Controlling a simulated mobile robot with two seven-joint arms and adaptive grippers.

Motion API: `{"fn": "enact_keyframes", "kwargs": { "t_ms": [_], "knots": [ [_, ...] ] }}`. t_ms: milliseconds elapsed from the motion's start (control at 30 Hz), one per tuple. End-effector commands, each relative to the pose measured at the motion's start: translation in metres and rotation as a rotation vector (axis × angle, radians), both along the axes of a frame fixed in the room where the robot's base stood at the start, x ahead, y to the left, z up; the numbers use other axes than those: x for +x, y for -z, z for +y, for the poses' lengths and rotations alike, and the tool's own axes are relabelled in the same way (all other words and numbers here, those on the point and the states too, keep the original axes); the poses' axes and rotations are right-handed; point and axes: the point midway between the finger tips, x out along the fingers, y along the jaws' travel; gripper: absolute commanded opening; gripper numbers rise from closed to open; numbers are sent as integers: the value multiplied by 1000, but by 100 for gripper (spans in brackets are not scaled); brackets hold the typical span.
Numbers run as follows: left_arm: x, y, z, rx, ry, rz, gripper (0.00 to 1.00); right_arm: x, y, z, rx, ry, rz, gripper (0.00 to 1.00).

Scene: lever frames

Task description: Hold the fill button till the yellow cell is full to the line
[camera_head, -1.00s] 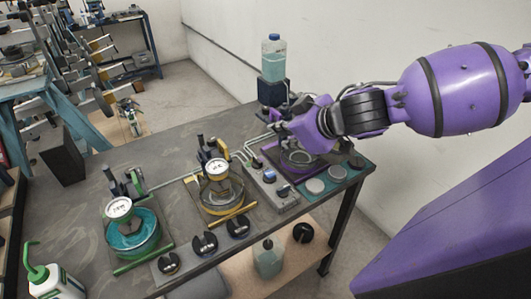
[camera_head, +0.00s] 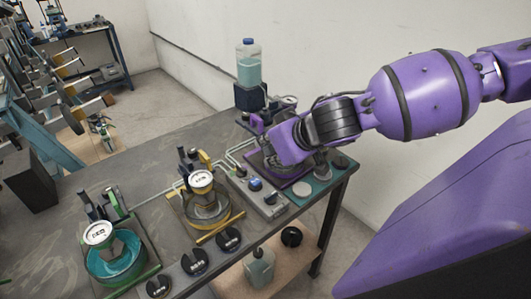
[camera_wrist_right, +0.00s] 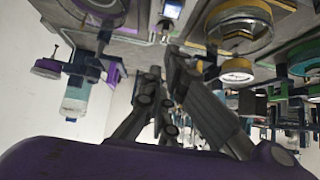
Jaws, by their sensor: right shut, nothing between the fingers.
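The yellow cell (camera_head: 207,209) is a round glass vessel with a yellow rim and a white-faced gauge (camera_head: 201,182), in the middle of the bench row. Its liquid level and line are too small to read. A grey control box (camera_head: 257,197) with a blue button (camera_head: 255,184) stands right of it; I cannot read whether this is the fill button. My right gripper is shut and empty in the wrist view (camera_wrist_right: 164,66), its fingers pointing towards the bench. In the head view my purple wrist hangs over the purple cell's plate, right of the box, apart from the button. My left gripper is out of view.
A green-rimmed cell (camera_head: 115,262) stands at front left, with several black knobs (camera_head: 194,261) along the front edge. A bottle of pale liquid (camera_head: 249,66) stands at the back. Round pads (camera_head: 302,188) lie at the right edge.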

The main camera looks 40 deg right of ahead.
Motion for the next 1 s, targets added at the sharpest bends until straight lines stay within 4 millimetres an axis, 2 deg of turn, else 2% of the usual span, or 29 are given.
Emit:
{"fn": "enact_keyframes", "kwargs": {
  "t_ms": [33, 333, 600, 1000],
  "knots": [
    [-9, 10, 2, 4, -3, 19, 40, 8, 17, 2, 5, 1, 13, 0],
    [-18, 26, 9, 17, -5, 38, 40, 53, 60, 5, 5, 0, 9, 0],
    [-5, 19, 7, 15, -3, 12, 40, 50, 88, 4, 1, 0, 3, 0],
    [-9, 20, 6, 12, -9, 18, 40, 50, 92, 4, 1, -1, 2, 0]
  ]
}}
